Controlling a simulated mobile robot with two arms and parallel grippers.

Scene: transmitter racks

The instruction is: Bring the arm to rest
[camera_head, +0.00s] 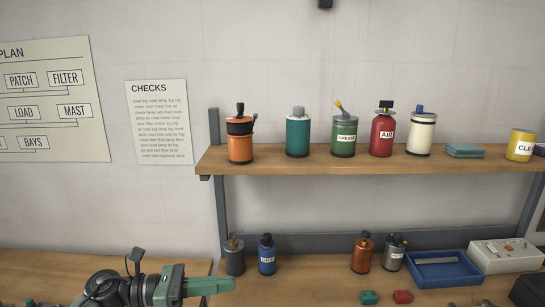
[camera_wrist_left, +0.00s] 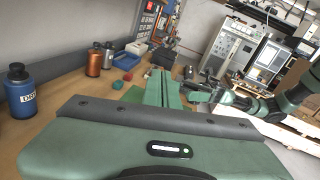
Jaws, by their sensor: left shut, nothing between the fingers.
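My left gripper (camera_head: 212,287) is at the lower left of the head view, above the bench. Its green fingers are shut together with nothing between them and point to the right. In the left wrist view the shut fingers (camera_wrist_left: 162,88) extend away from the green gripper body. The gripper is apart from the bottles around it. My right gripper is not in the head view.
A dark bottle (camera_head: 235,257) and a blue bottle (camera_head: 267,255) stand on the bench (camera_head: 320,284) behind the gripper. Further right are an orange bottle (camera_head: 363,253), a grey bottle (camera_head: 394,252), a blue tray (camera_head: 440,270) and small blocks. A shelf (camera_head: 300,166) above holds several containers.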

